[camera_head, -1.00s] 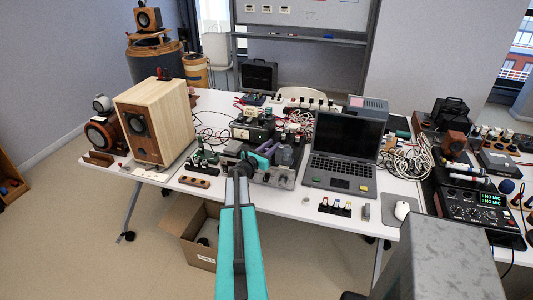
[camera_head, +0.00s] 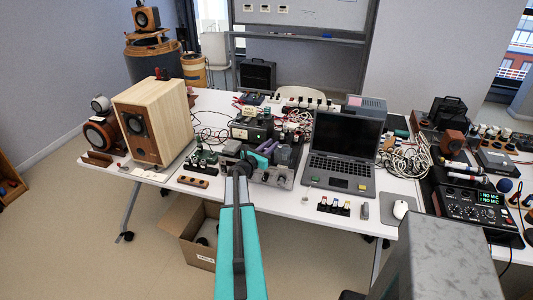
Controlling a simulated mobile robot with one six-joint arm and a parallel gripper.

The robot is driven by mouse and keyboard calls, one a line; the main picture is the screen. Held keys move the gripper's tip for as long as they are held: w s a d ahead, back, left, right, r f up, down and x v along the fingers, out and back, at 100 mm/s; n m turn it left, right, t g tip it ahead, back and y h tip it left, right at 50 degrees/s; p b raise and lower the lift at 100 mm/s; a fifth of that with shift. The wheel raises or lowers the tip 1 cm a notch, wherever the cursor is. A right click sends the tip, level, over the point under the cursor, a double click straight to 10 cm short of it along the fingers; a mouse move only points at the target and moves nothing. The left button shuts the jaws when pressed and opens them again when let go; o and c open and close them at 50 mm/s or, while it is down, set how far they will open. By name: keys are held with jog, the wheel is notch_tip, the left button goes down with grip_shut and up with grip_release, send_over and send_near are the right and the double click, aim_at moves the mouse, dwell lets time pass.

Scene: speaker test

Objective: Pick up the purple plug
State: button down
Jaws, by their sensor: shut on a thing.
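My teal arm reaches forward over the front edge of the white table. My gripper (camera_head: 263,155) is small in the picture, at the middle of the table, left of the laptop. It is shut on a small purple piece (camera_head: 269,146), which looks like the purple plug. The fingers and arm hide part of it, and I cannot tell whether it is clear of what lies beneath. A grey-purple block (camera_head: 284,155) stands just right of the gripper, above a grey base plate (camera_head: 279,178).
An open laptop (camera_head: 341,168) stands to the right, with a wooden speaker (camera_head: 153,120) to the left. Black devices and cables crowd behind the gripper. A small rack of colored plugs (camera_head: 334,206) and a white mouse (camera_head: 400,209) lie near the front edge. An open cardboard box (camera_head: 184,222) is below.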

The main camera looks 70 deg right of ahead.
jog(key=shift+r, duration=0.15)
jog(key=shift+r+b, duration=0.75)
jog(key=shift+r, duration=0.4)
jog(key=b+v, duration=0.5)
jog(key=v, duration=1.3)
jog(key=shift+r, duration=0.45)
